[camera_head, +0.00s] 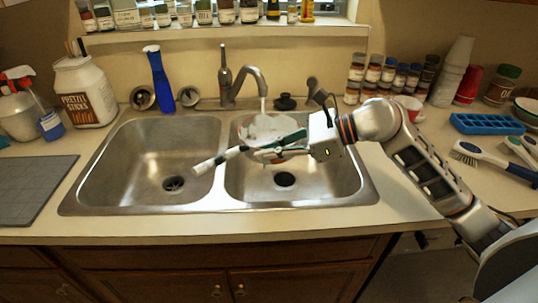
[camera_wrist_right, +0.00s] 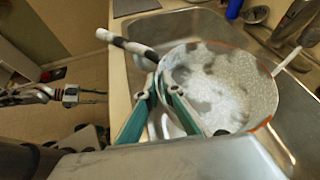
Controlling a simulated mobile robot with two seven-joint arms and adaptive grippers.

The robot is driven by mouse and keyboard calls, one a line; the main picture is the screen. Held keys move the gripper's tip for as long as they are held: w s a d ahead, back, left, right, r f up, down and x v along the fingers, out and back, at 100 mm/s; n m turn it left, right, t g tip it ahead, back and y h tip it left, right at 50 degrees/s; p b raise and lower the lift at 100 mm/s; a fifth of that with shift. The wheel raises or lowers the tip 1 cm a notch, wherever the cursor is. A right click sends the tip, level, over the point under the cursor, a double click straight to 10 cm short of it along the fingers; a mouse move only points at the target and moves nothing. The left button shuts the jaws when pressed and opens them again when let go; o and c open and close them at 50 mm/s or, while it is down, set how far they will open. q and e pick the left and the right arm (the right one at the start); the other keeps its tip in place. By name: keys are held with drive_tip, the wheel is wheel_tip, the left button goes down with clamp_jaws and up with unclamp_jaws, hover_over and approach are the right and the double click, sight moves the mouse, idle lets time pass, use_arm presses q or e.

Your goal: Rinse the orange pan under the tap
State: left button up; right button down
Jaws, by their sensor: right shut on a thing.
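The pan (camera_head: 268,128) has a speckled grey-white inside and a black-and-white handle (camera_head: 215,162) pointing left across the sink divider. In the right wrist view the pan (camera_wrist_right: 225,85) shows a thin orange rim. My right gripper (camera_head: 283,150) is shut on the pan's near side, by the handle, and holds it above the right basin. The tap (camera_head: 250,76) stands behind, and a pale stream of water (camera_head: 263,104) falls from its spout into the pan. What looks like my left gripper (camera_wrist_right: 90,95) is far off at left in the right wrist view; its jaws are too small to judge.
The left basin (camera_head: 145,150) is empty. A blue bottle (camera_head: 158,72) and a white jar (camera_head: 85,92) stand behind it. A red-and-white cup (camera_head: 407,108), a blue tray (camera_head: 487,124) and brushes (camera_head: 490,158) lie to the right. A grey mat (camera_head: 30,185) lies at left.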

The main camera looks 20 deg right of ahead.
sight(259, 131)
drive_tip(key=shift+w+d+f+b, duration=0.1)
drive_tip(key=shift+w+f+b, duration=0.05)
drive_tip(key=shift+w, duration=0.6)
drive_tip(key=shift+w+d+f+b, duration=0.15)
drive_tip(key=shift+w+f+b, duration=0.05)
drive_tip(key=shift+w, duration=0.5)
drive_tip(key=shift+w+d+f+b, duration=0.1)
drive_tip(key=shift+w+f+b, duration=0.05)
drive_tip(key=shift+w, duration=0.6)
drive_tip(key=shift+w+d+f+b, duration=0.1)
drive_tip(key=shift+w+f+b, duration=0.05)
drive_tip(key=shift+w, duration=0.4)
drive_tip(key=shift+w+d+f+b, duration=0.15)
drive_tip(key=shift+w+b, duration=0.05)
drive_tip(key=shift+w, duration=0.35)
drive_tip(key=shift+w+d+f+b, duration=0.1)
drive_tip(key=shift+w+f+b, duration=0.05)
drive_tip(key=shift+w, duration=0.4)
drive_tip(key=shift+w+d+f+b, duration=0.2)
drive_tip(key=shift+w+b, duration=0.15)
drive_tip(key=shift+w, duration=0.4)
drive_tip(key=shift+w+d+f+b, duration=0.1)
drive_tip(key=shift+w+f+b, duration=0.1)
drive_tip(key=shift+w+b, duration=0.4)
drive_tip(key=shift+w+d+f+b, duration=0.1)
drive_tip(key=shift+w+f+b, duration=0.1)
drive_tip(key=shift+w, duration=0.7)
drive_tip(key=shift+w+d, duration=0.1)
drive_tip(key=shift+w, duration=0.3)
drive_tip(key=shift+d, duration=0.15)
